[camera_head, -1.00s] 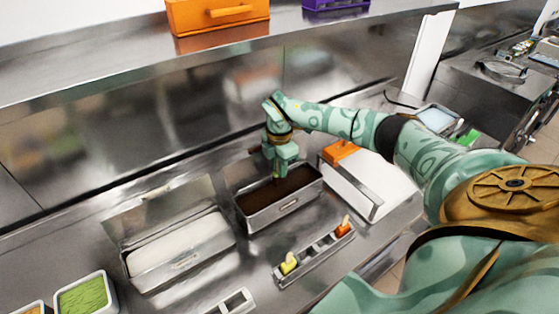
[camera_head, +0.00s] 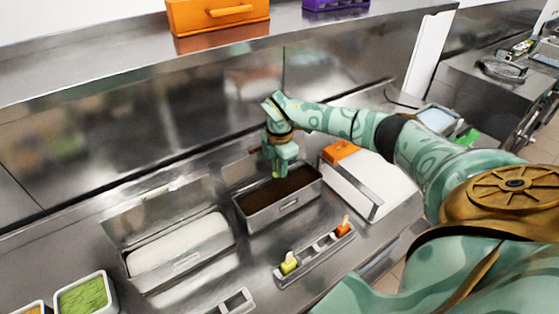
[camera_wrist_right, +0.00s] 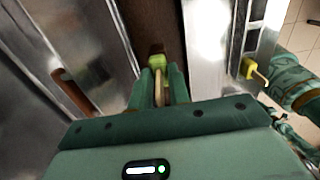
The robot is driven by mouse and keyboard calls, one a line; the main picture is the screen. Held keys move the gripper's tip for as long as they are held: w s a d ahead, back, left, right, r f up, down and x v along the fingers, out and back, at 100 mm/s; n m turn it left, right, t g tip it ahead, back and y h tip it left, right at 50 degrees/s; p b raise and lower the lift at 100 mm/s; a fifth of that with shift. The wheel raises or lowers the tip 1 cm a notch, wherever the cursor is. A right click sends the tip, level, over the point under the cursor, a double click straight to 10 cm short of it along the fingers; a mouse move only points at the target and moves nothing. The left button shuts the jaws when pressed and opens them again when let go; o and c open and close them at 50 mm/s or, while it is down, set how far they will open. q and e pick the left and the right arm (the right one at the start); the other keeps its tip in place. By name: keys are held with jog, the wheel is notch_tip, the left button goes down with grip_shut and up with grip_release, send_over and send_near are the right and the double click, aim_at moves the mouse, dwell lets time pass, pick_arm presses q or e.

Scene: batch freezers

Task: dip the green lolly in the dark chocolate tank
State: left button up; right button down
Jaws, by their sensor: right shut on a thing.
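The dark chocolate tank (camera_head: 285,209) is a metal tub with dark brown chocolate, in the middle of the counter. My right gripper (camera_head: 281,172) is over it, pointing down. In the right wrist view my right gripper (camera_wrist_right: 158,88) is shut on the pale stick of the green lolly (camera_wrist_right: 158,62). The lolly's far end looks dark brown against the chocolate; I cannot tell how deep it sits. In the head view the lolly is mostly hidden by the fingers. My left gripper is not in view.
A tank of white coating (camera_head: 180,247) stands to the left. A holder (camera_head: 318,256) in front carries a yellow lolly (camera_head: 289,263) and an orange lolly (camera_head: 343,227). A white box with an orange part (camera_head: 341,151) stands close on the right. A shelf runs above.

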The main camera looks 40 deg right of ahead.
jog(key=shift+r, duration=0.1)
notch_tip(320, 180, up, 5)
jog(key=p, duration=0.5)
